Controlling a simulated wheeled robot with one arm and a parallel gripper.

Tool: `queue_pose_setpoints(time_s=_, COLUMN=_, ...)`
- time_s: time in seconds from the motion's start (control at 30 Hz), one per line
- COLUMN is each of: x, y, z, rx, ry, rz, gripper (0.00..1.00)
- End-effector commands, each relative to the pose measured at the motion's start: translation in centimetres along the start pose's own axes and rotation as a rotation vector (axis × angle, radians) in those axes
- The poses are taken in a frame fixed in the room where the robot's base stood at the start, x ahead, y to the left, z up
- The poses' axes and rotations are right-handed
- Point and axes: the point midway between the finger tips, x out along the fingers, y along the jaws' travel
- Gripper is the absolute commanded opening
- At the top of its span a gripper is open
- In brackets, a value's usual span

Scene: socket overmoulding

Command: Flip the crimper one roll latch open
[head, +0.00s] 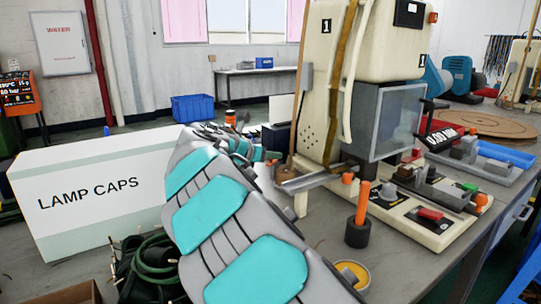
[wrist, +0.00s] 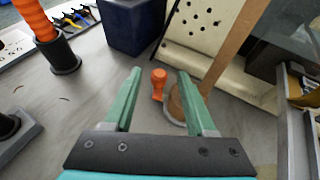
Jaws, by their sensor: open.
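Crimper one (head: 330,90) is the cream machine marked "1", standing on the bench in the head view. In the wrist view its pale, perforated side (wrist: 205,30) rises beyond my gripper. A small orange handle (wrist: 158,80), which looks like the roll latch, stands beside a brown roll (wrist: 178,104) at the machine's side. My gripper (wrist: 159,73) is open, its green fingers on either side of the orange handle in the picture. I cannot tell whether they touch it or how far the latch is turned. In the head view my arm hides most of this spot.
A "LAMP CAPS" box (head: 95,200) stands left of my arm. An orange-handled tool in a black holder (head: 358,220) and a yellow roll (head: 352,274) are near the crimper's front. A dark blue bin (wrist: 140,25) is beyond the fingers.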

Motion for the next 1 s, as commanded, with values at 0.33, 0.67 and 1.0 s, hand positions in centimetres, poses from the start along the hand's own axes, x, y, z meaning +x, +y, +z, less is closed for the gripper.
queue_pose_setpoints(time_s=0.33, x=-4.8, y=0.1, z=0.0, rx=0.001, ry=-0.002, rz=0.004, gripper=0.56)
queue_pose_setpoints(time_s=0.67, x=-5.2, y=0.1, z=0.0, rx=0.0, ry=0.0, rz=0.002, gripper=0.56)
queue_pose_setpoints(time_s=1.0, x=-4.8, y=-2.8, z=0.2, rx=0.528, ry=0.159, rz=0.004, gripper=0.18)
